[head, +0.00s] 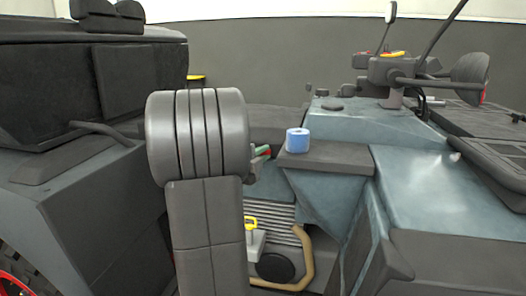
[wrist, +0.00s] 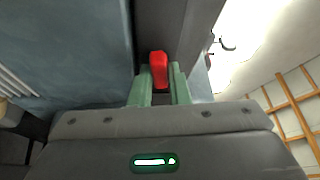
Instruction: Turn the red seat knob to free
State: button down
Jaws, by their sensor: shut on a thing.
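The red seat knob (wrist: 159,66) is a small upright red piece in the wrist view, at the dark side of the seat base. My gripper (wrist: 159,82) has its two green fingers closed on either side of it. In the head view, a green fingertip and a bit of red of the knob (head: 266,154) show just right of my arm. My arm hides most of the gripper there. The knob's marks and its exact setting cannot be read.
A blue cup-like roll (head: 297,140) stands on the dark ledge right of my gripper. A yellow-handled lever (head: 250,224) and a tan curved bar (head: 303,262) are below. A steering column with handlebars (head: 400,72) is at the back right. A black seat (head: 75,85) is at the left.

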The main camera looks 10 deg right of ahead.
jog(key=c, duration=1.4)
grip_release()
jog(key=shift+w+a, duration=0.1)
jog(key=shift+a, duration=0.1)
jog(key=shift+c, duration=0.2)
jog(key=shift+d, duration=0.1)
